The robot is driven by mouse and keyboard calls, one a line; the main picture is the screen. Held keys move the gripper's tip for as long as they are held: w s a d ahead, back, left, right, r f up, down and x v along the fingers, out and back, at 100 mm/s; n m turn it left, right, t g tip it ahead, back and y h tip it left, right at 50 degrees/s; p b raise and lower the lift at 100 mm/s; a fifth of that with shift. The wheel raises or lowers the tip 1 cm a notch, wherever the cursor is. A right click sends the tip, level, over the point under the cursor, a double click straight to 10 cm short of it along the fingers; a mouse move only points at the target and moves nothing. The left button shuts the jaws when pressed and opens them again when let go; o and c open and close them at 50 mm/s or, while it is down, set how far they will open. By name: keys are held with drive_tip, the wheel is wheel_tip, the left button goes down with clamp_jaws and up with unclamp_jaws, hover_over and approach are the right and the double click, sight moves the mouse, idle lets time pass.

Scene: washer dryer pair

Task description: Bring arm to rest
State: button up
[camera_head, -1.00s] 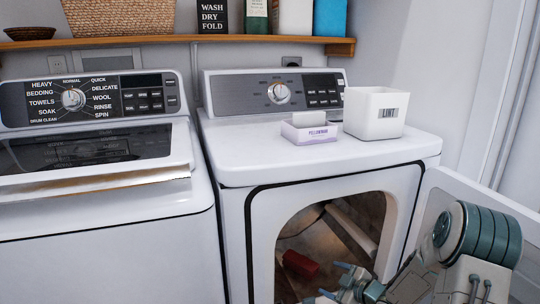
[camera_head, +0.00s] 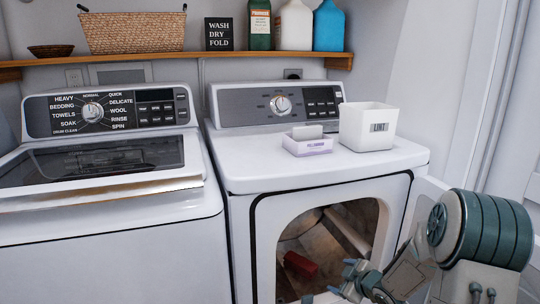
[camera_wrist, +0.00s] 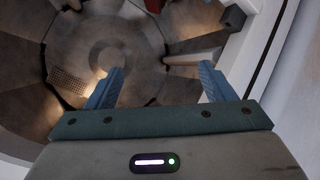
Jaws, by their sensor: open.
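A red item (camera_head: 300,264) lies inside the drum, left of my gripper.
The washer (camera_head: 100,240) stands at the left, its lid closed. A white lint bin (camera_head: 352,125) and a small white box (camera_head: 306,147) sit on the dryer top. A wooden shelf (camera_head: 210,56) above holds a basket (camera_head: 135,32), a sign and bottles.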

drive_tip(key=s+r+m+g+h+p, duration=0.25)
drive_tip(key=s+r+p, duration=0.4)
drive_tip(key=r, duration=0.65)
drive_tip(key=s+r+m+g+h+p, duration=0.1)
drive_tip(key=s+r+m+h+p, duration=0.35)
drive_tip(key=r+p, duration=0.65)
drive_tip(key=s+a+r+m+g+y+p, duration=0.1)
drive_tip(key=s+a+r+m+g+p, duration=0.1)
drive_tip(key=s+r, duration=0.7)
drive_tip(key=s+a+r+m+g+y+p, duration=0.1)
drive_tip(key=s+a+r+m+g+p, duration=0.1)
drive_tip(key=s+r+p, duration=0.5)
drive_tip(key=s+a+r+m, duration=0.1)
drive_tip(key=s+a+r, duration=0.1)
drive_tip(key=s, duration=0.2)
drive_tip(key=shift+s+a+y, duration=0.15)
drive_tip(key=shift+a+y, duration=0.15)
drive_tip(key=shift+y, duration=0.1)
